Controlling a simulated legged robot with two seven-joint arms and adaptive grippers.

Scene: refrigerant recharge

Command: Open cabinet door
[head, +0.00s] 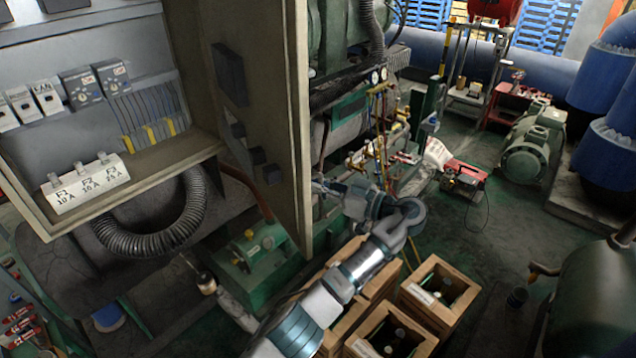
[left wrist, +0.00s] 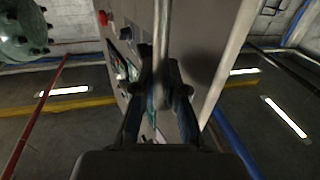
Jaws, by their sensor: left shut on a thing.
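The grey cabinet (head: 205,60) stands at the left of the head view. Its door (head: 286,60) stands wide open, swung out toward me, with its inner face and dark blocks showing. My left gripper (head: 320,187) is at the outer side of the door, beyond its free edge, partly hidden by it. In the left wrist view, the left gripper (left wrist: 162,100) is shut on a vertical metal handle (left wrist: 162,45) on the door's front. The door front (left wrist: 205,50) also shows there, with a red button at its left. I do not see my right gripper.
Inside the cabinet are breakers (head: 48,97) and a white fuse block (head: 85,185). A corrugated hose (head: 150,240) hangs below. Wooden crates (head: 440,290) with bottles stand on the floor near my left arm. Gauges and hoses (head: 378,90) are behind the door.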

